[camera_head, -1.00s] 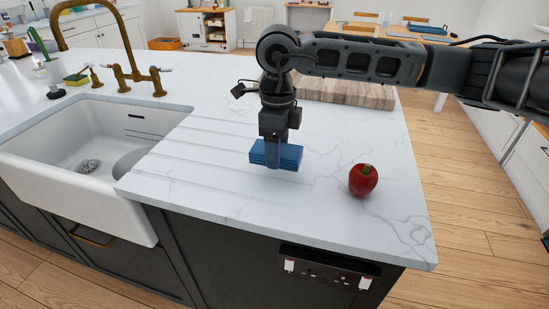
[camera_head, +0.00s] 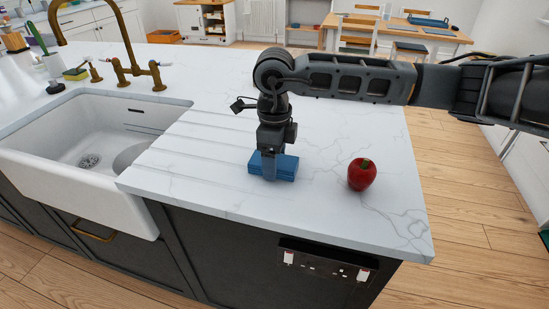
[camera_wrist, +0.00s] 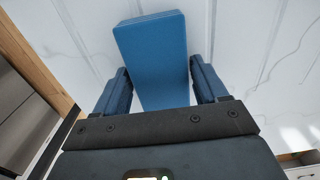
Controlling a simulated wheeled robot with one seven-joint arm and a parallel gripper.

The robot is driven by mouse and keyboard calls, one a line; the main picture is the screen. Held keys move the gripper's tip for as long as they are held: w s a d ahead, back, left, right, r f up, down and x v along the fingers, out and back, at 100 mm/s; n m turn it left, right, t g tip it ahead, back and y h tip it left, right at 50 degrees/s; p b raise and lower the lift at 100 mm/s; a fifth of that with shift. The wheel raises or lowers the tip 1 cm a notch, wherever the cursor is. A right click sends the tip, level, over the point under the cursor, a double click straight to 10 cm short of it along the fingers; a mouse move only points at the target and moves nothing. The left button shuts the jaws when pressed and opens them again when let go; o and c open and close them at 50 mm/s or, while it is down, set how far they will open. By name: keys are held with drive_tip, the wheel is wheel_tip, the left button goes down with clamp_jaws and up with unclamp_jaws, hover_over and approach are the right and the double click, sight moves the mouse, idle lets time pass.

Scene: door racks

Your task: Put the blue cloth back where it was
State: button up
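The blue cloth (camera_head: 286,168) is a folded, flat-sided block at my gripper's tip, over the grooved front part of the white counter. It also shows in the wrist view (camera_wrist: 153,45), between my two fingers and reaching out past them.
A red apple (camera_head: 361,174) stands on the counter right of the cloth. The white sink (camera_head: 70,135) with a brass tap (camera_head: 137,72) is at the left. The counter's front edge is close below the cloth. The marble between the cloth and the apple is clear.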

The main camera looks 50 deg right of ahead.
drive_tip(key=shift+o, duration=1.3)
drive_tip(key=shift+r, duration=0.1)
drive_tip(key=shift+r+p, duration=0.2)
drive_tip(key=shift+p, duration=0.1)
wheel_tip(320, 180, up, 12)
drive_tip(key=b, duration=0.2)
